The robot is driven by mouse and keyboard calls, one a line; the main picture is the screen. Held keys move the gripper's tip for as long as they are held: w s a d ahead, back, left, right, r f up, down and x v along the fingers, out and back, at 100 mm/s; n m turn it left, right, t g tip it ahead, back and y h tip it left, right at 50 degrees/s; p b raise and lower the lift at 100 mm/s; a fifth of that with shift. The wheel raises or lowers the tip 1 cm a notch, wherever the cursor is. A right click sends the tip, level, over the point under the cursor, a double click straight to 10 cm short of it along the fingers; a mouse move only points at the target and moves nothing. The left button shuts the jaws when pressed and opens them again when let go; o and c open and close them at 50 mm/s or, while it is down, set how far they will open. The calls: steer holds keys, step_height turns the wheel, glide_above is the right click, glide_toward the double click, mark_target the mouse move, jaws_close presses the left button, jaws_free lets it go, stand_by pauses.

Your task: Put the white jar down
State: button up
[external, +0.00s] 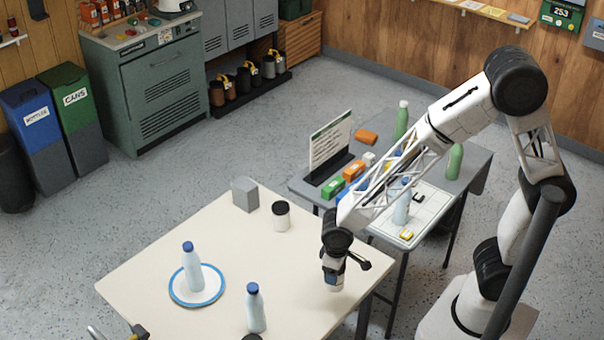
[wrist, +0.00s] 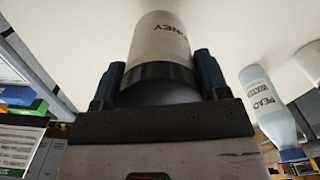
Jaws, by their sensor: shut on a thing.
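My gripper (external: 333,268) is over the right part of the cream table. It is shut on a white jar (wrist: 165,38) with a dark lid, its fingers on either side of the lid in the wrist view (wrist: 160,88). The jar's label partly reads "ONEY". In the external view the held jar is small and mostly hidden by the gripper, so I cannot tell whether its base touches the table. Another white jar with a black lid (external: 281,217) stands on the table further back, apart from my gripper.
The cream table (external: 150,262) also carries a grey block (external: 245,194), a blue-capped bottle (external: 191,268) on a blue-rimmed plate (external: 174,292), and another blue-capped bottle (external: 256,310). A dark lid shows at the bottom edge. The table is clear around my gripper. A grey side table (external: 304,188) with bottles and boxes stands behind.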

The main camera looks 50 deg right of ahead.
steer(key=w+d+r+m, duration=0.1)
steer(key=w+d+r, duration=0.2)
steer(key=w, duration=0.9)
steer(key=w+d+r+m, duration=0.2)
steer(key=w+d, duration=0.6)
steer(key=w, duration=0.5)
steer(key=w+d+r+m, duration=0.1)
steer(key=w+d+r, duration=0.3)
steer(key=w, duration=0.8)
steer(key=shift+w+d+r+m, duration=0.2)
steer(key=shift+d+r+m, duration=0.1)
steer(key=shift+d, duration=0.65)
steer(key=shift+w, duration=0.1)
glide_above(245, 183)
steer(key=shift+a+f, duration=0.1)
steer(key=shift+f, duration=0.7)
steer(key=shift+f, duration=1.75)
steer(key=shift+f, duration=0.1)
